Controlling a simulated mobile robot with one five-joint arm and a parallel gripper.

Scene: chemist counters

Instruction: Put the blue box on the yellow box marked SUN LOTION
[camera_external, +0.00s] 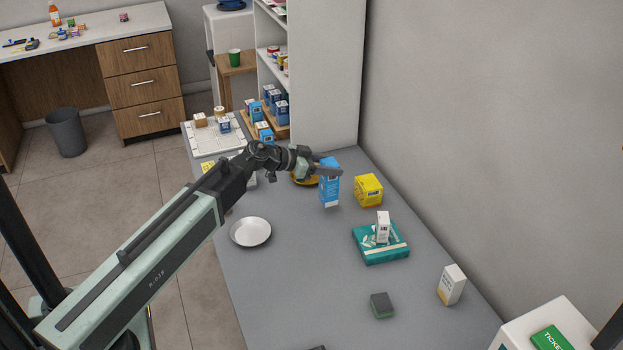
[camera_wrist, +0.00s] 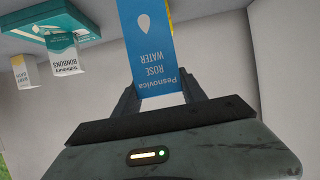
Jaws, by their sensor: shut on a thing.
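The blue box (camera_external: 329,188) is held upright in my gripper (camera_external: 322,169), above the grey counter. In the wrist view the blue box (camera_wrist: 157,58) is between the two fingers and reads ROSE WATER, upside down. My gripper is shut on it. The yellow box (camera_external: 369,190) stands on the counter just right of the blue box, apart from it in the outside view. Its marking is too small to read there. Only a yellow sliver shows beside the blue box at the top of the wrist view.
A teal box (camera_external: 375,252) lies nearer the camera with a small white box (camera_external: 383,227) on it. A white plate (camera_external: 251,232) is at left, and an orange dish (camera_external: 303,180) is behind the blue box. A white carton (camera_external: 451,285) and dark block (camera_external: 382,305) stand in front.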

